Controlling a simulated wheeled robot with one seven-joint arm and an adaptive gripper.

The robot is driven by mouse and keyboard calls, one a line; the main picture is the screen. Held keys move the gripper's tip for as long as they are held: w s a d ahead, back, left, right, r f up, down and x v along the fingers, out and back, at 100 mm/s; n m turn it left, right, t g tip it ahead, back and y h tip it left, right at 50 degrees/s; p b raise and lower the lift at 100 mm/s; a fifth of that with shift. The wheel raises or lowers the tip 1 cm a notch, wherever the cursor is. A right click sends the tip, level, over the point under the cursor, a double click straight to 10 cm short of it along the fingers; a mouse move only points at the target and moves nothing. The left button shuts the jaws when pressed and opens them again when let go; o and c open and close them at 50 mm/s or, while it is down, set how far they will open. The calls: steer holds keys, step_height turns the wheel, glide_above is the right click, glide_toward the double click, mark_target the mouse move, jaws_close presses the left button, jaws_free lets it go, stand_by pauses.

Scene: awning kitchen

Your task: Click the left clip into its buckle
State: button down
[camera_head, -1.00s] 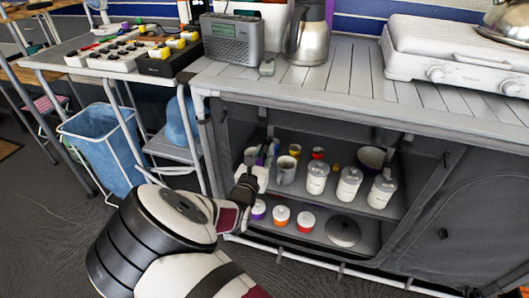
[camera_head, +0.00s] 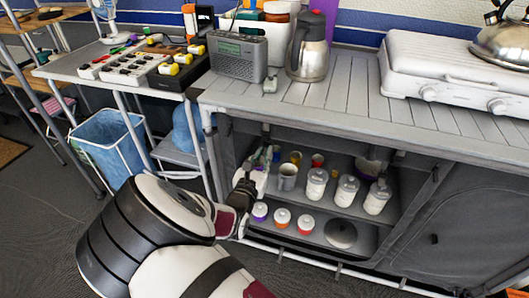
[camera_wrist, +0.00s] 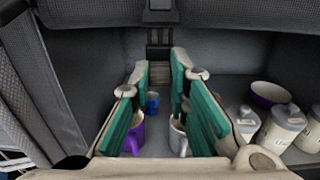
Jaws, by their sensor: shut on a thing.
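My gripper (camera_wrist: 159,70), with green-padded fingers, reaches into the upper left of the open cabinet. Its fingertips are shut on a dark clip (camera_wrist: 158,54) in the wrist view. Above the clip, a dark buckle (camera_wrist: 160,14) sits on the grey rolled fabric at the top of the opening. The clip hangs below the buckle, roughly in line with it, and a small gap seems to separate them. In the head view my gripper (camera_head: 263,163) is at the left of the cabinet opening, and the clip is too small to make out.
A purple mug (camera_wrist: 135,136) and a grey mug (camera_wrist: 178,136) stand on the shelf below the fingers. White canisters (camera_wrist: 281,126) and a dark bowl (camera_wrist: 268,94) stand to the right. The mesh side wall (camera_wrist: 48,80) is close on the left. The counter (camera_head: 330,105) lies overhead.

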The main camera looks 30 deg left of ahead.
steer(key=shift+s+d+r+p, duration=0.1)
steer(key=shift+s+r+p, duration=0.35)
steer(key=shift+r, duration=0.2)
steer(key=shift+s+d+r+p, duration=0.1)
steer(key=shift+s+r+p, duration=0.2)
steer(key=shift+r+p, duration=0.25)
steer(key=c, duration=1.5)
jaws_free()
steer(key=shift+r, duration=0.15)
steer(key=shift+c, duration=0.2)
